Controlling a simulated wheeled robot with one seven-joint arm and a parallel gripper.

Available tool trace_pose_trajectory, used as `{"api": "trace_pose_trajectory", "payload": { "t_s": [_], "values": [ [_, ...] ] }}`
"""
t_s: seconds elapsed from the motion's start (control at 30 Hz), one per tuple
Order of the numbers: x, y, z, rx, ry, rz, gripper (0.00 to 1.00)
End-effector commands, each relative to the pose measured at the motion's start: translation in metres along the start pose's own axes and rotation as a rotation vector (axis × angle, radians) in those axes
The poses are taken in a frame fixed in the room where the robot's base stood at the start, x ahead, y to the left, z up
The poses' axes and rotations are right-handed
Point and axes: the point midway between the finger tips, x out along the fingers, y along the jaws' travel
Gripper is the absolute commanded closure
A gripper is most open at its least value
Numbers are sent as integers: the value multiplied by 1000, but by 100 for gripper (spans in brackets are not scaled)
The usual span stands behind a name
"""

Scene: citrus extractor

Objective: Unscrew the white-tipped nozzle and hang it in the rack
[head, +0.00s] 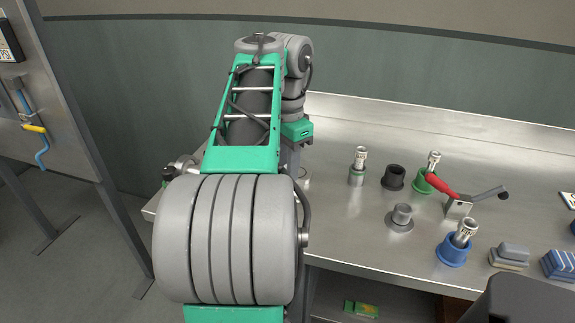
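Several nozzle-like pieces with pale, slotted tops stand on the steel bench. One is in a grey collar (357,176), one in a green holder (422,183) and one in a blue holder (453,251). I cannot tell which is the white-tipped nozzle. A metal fitting with a dark knob (181,168) shows at the bench's left end, partly behind my arm. My gripper (290,161) points down over the left part of the bench, left of these pieces. My arm hides most of it, so its fingers and anything between them cannot be seen. No rack is clearly recognisable.
A red-handled clamp (458,206) stands among the holders. A black holder (393,177) and a grey flanged piece (400,217) are nearby. Grey blocks (509,255) lie front right. A metal panel (62,120) with a blue-and-yellow item stands left. The bench's back strip is clear.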

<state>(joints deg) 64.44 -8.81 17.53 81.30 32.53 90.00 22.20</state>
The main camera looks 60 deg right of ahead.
Motion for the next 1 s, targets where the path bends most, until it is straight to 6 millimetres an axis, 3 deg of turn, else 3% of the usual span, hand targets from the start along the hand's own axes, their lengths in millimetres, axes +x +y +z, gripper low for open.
{"api": "trace_pose_trajectory", "payload": {
  "t_s": [0.07,0.27,0.4,0.53,0.57,0.6,0.7,0.9,1.0],
  "values": [
    [0,0,0,-97,0,0,95],
    [0,0,0,-110,0,0,95],
    [0,0,0,-257,0,0,95],
    [0,0,0,-255,0,0,95],
    [0,0,0,-255,0,0,71],
    [0,0,0,-255,0,0,68],
    [0,0,0,-254,0,0,61],
    [0,0,0,-247,0,0,61],
    [0,0,0,-131,0,0,61]
  ]
}}
